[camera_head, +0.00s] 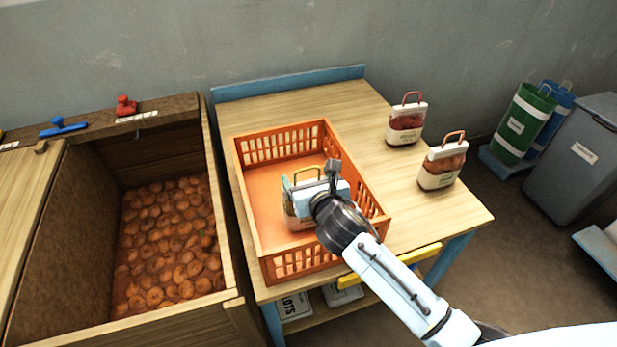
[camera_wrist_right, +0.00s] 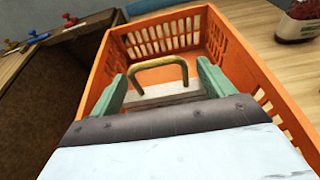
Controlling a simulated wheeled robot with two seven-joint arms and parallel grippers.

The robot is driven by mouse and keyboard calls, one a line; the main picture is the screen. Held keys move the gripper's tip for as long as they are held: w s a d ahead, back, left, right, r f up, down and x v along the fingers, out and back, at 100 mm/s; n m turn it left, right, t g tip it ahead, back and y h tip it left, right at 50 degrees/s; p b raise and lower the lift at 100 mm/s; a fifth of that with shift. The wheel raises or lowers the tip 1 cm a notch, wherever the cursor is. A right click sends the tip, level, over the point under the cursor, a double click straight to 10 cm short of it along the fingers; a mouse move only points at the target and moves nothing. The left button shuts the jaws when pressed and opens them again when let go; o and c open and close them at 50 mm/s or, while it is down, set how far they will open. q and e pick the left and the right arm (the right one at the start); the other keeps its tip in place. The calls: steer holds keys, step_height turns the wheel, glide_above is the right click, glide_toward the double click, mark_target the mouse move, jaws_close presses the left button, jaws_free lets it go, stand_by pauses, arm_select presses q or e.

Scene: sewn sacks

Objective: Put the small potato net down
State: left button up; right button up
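The small potato net (camera_head: 298,218) with a yellow handle is upright inside the orange crate (camera_head: 327,130), toward its front right. My right gripper (camera_head: 305,188) is over it and hides part of it. In the right wrist view, the two green fingers (camera_wrist_right: 168,82) are wide apart, one on each side of the yellow handle (camera_wrist_right: 158,66), with a visible gap to the handle. The net's pale top shows below the handle; its lower part is hidden, so I cannot tell clearly whether it rests on the crate floor. My left gripper is not in view.
The crate stands on a wooden table (camera_head: 300,107). A red-handled net (camera_head: 405,125) and an orange-handled net (camera_head: 442,165) stand right of it. A wooden bin (camera_head: 217,200) of potatoes is at left. Green (camera_head: 522,125) and grey bins (camera_head: 575,150) stand at right.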

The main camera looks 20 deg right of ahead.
steer(key=shift+r, duration=0.15)
steer(key=p+v, duration=0.1)
steer(key=v, duration=1.1)
